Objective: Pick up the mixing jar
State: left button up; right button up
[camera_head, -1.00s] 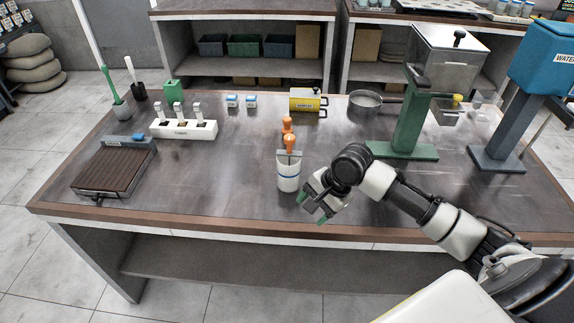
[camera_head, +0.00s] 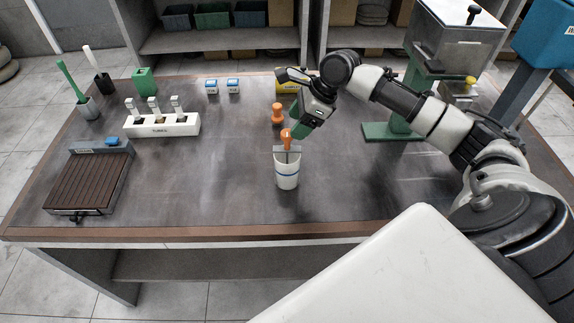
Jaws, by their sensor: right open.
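The mixing jar (camera_head: 287,173), a white cup with a blue band, stands upright on the bench near its front edge. An orange-handled tool (camera_head: 286,138) stands in it. My right gripper (camera_head: 299,127), with green fingertips, is open. In the picture it is just above and right of the jar, close to the orange handle. I cannot tell whether it touches the handle; nothing shows held in it. My left gripper is not in view.
A second orange-handled object (camera_head: 278,113) stands behind the jar. A white rack (camera_head: 162,126) and a brown-slatted tray (camera_head: 85,182) are at left. The bench around the jar's left side is clear.

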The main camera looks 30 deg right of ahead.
aim_at(287, 132)
jog(key=x, duration=0.2)
jog(key=p+x, duration=0.1)
jog(key=x, duration=0.1)
jog(key=shift+w+f, duration=0.2)
jog(key=shift+w, duration=0.1)
jog(key=shift+w+a+f, duration=0.1)
jog(key=shift+f, duration=0.2)
jog(key=shift+a+f, duration=0.1)
jog(key=shift+f, duration=0.1)
jog(key=shift+c, duration=1)
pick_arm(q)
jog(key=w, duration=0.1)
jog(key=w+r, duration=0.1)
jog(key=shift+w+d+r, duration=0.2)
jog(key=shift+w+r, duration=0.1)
pick_arm(e)
grip_shut()
